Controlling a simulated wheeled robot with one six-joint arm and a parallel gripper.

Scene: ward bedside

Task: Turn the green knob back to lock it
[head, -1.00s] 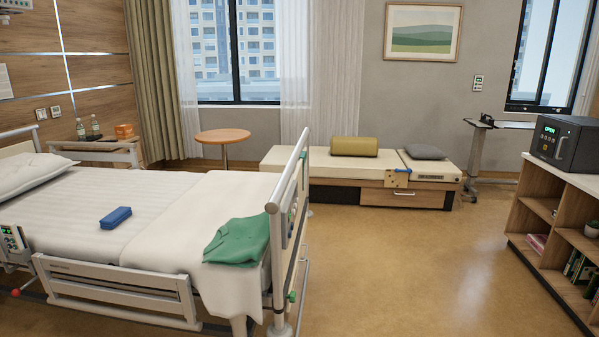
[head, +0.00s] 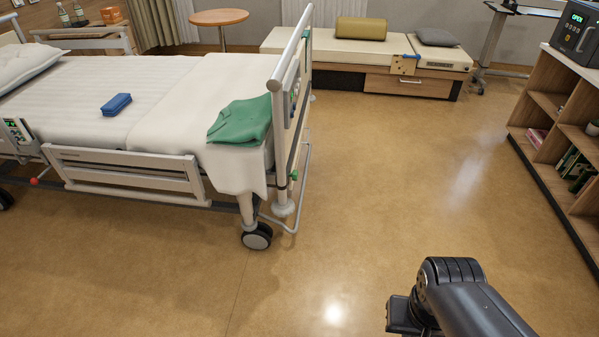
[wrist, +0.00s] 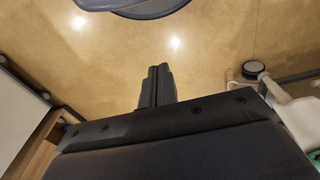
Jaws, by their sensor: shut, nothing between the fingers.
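A small green knob-like part (head: 293,175) sits low on the foot-end frame of the bed (head: 170,90), at the corner nearest me. It is too small to tell which way it is turned. My gripper (wrist: 156,72) shows in the wrist view with its two dark fingers together and nothing between them. It is over bare floor, away from the bed. In the head view only my dark arm shows at the lower right, and the fingertips cannot be made out there.
A green cloth (head: 240,122) lies over the bed's foot end, and a blue case (head: 116,105) lies on the mattress. A wooden shelf (head: 547,104) stands at the right with a dark device (head: 577,28) on top. A bench (head: 340,52) stands at the back. The middle floor is clear.

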